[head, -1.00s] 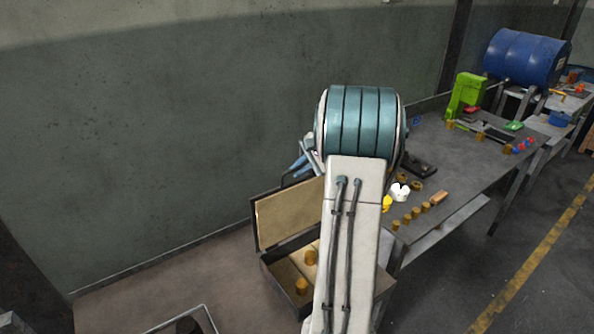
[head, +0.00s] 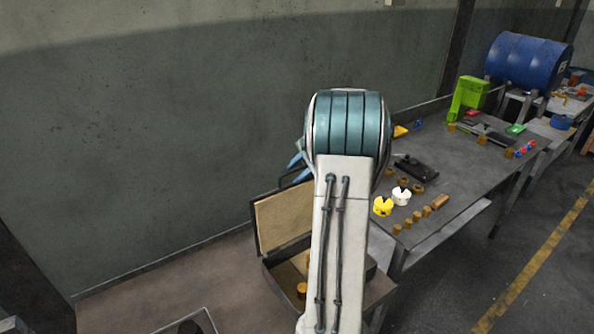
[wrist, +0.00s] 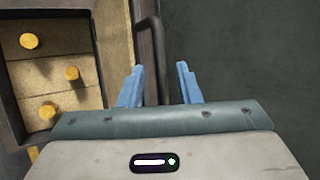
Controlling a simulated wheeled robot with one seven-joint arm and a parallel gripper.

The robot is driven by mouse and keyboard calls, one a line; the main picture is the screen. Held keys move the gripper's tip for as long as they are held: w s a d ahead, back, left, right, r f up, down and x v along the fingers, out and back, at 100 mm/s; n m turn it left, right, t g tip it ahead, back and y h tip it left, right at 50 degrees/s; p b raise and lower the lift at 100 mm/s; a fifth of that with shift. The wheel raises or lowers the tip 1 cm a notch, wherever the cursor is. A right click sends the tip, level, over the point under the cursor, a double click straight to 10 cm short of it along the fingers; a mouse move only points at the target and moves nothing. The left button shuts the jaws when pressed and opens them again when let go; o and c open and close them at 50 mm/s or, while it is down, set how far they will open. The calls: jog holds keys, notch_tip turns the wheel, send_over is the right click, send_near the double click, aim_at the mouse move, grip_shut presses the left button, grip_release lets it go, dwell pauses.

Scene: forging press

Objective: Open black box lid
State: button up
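In the wrist view the lid's tan lining (wrist: 113,50) and dark edge (wrist: 146,70) show beside the box interior. A dark bar handle (wrist: 155,40) on the lid's outer side reaches down between my fingers. My gripper (wrist: 160,68) is open, its blue fingers apart on either side of the handle; contact cannot be told. In the head view, a blue finger (head: 296,160) shows behind the arm.
Several brass cylinders lie in the box, one at the upper left (wrist: 29,41). The bench (head: 455,175) at right holds yellow and white parts, more cylinders and a green machine (head: 468,97). A plain wall (head: 150,130) stands behind the lid.

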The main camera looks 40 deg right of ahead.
jog(key=b+v, duration=0.3)
jog(key=v, duration=1)
jog(key=shift+s+r, duration=0.25)
jog(key=shift+r, duration=0.05)
jog(key=s+a+f+n+g+h, duration=0.15)
jog(key=a+n, duration=0.25)
jog(key=a, duration=0.8)
jog(key=s+a+n+g, duration=0.1)
jog(key=s+a+n, duration=0.25)
jog(key=a, duration=0.85)
jog(key=s+a+f+n+h+b, duration=0.1)
jog(key=s+a+f+n, duration=0.3)
jog(key=s+a+n, duration=0.1)
jog(key=s+a+f+n+h, duration=0.2)
jog(key=s+a+f+n, duration=0.2)
jog(key=s+a, duration=0.3)
jog(key=shift+s+n+b, duration=0.35)
jog(key=shift+s+n, duration=0.1)
jog(key=shift+s, duration=0.15)
jog(key=shift+a+f, duration=0.1)
